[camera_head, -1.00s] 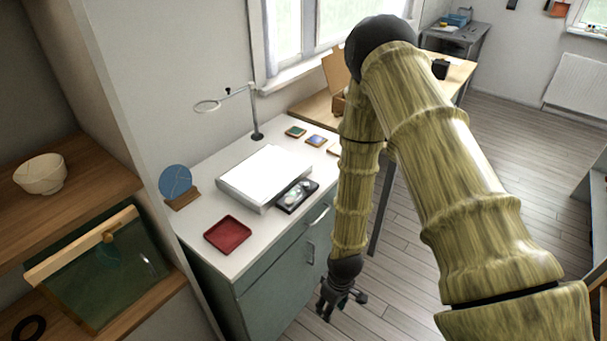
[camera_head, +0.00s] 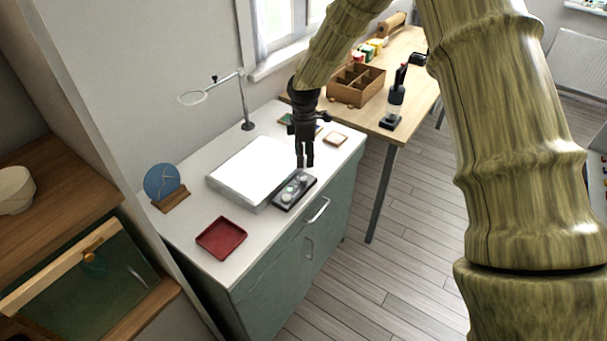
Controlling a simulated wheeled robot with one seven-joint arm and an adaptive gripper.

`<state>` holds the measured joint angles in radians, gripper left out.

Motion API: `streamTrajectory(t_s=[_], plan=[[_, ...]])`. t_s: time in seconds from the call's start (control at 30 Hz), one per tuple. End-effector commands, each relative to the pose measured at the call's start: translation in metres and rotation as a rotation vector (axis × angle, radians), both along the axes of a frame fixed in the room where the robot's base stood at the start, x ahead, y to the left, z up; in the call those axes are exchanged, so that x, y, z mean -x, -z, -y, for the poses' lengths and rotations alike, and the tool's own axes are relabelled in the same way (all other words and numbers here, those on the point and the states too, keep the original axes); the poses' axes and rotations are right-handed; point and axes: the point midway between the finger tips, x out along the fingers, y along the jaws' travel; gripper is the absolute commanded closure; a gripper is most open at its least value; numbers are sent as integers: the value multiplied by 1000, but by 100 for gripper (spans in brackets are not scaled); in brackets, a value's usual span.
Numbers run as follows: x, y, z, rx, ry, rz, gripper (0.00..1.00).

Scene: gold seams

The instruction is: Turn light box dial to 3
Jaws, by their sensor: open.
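The light box (camera_head: 247,172) is a flat slab with a glowing white top on the white cabinet top. A dark control panel (camera_head: 280,203) with round pale dials (camera_head: 293,189) lies along its right front side. The numbers on the dials are too small to read. My gripper (camera_head: 305,163) points down just above the far end of the panel, open and empty. I cannot tell whether its fingertips touch the panel.
A red tray (camera_head: 221,238) lies at the front left of the cabinet top. A blue disc on a wooden stand (camera_head: 162,184) and a magnifier lamp (camera_head: 247,124) stand behind.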

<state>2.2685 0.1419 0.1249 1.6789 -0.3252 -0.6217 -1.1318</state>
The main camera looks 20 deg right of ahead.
Motion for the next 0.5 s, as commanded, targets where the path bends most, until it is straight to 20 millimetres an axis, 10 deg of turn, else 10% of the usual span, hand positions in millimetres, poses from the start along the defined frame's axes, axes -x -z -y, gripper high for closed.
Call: streamTrajectory(t_s=[0.5], plan=[[1,67,0,1,2,-1,56]])
